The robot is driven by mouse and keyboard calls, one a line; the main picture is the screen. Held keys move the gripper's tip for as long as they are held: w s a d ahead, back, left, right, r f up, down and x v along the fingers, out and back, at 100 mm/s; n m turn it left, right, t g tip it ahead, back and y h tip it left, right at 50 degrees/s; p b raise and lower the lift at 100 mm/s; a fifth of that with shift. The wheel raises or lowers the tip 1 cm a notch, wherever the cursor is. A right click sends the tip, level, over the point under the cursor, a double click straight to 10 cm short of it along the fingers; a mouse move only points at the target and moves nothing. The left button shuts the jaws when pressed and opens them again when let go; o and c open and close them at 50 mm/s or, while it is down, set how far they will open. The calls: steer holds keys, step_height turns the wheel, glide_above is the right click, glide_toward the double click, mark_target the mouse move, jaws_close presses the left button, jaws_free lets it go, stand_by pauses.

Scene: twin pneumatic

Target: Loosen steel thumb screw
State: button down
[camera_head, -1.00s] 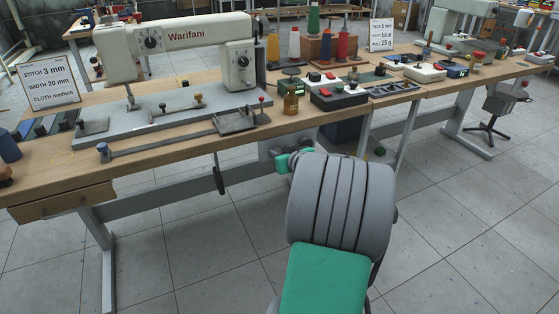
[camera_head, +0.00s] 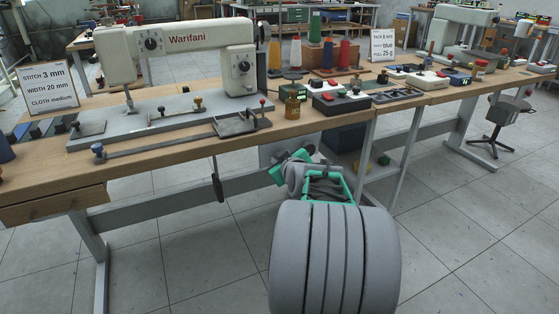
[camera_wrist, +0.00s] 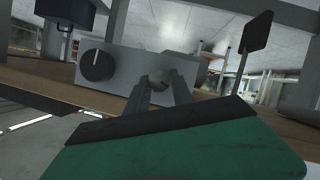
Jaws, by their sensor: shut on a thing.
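In the wrist view a grey box (camera_wrist: 125,62) carries a black dial knob (camera_wrist: 97,65) and, beside it, the small round head of the steel thumb screw (camera_wrist: 159,85). My gripper (camera_wrist: 161,84) has one finger on each side of that head and is shut on it. The head's lower part is hidden by the fingers. In the head view my gripper (camera_head: 281,164) reaches in under the table's front edge. The grey box (camera_head: 271,150) shows only partly there, and the screw is hidden.
A black paddle (camera_wrist: 257,31) on a thin rod stands beside the box; it hangs below the table in the head view (camera_head: 217,188). The wooden table (camera_head: 180,160) is close above my gripper. A table leg (camera_head: 365,155) stands to the right. Open floor lies in front.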

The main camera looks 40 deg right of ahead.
steer(key=shift+w+r, duration=0.1)
steer(key=shift+r, duration=0.05)
steer(key=c, duration=1.3)
jaws_free()
steer(key=shift+a, duration=0.1)
steer(key=shift+o, duration=1)
steer(key=p+v, duration=0.2)
steer(key=v, duration=0.5)
steer(key=shift+s, duration=0.4)
steer(key=shift+a+r, duration=0.1)
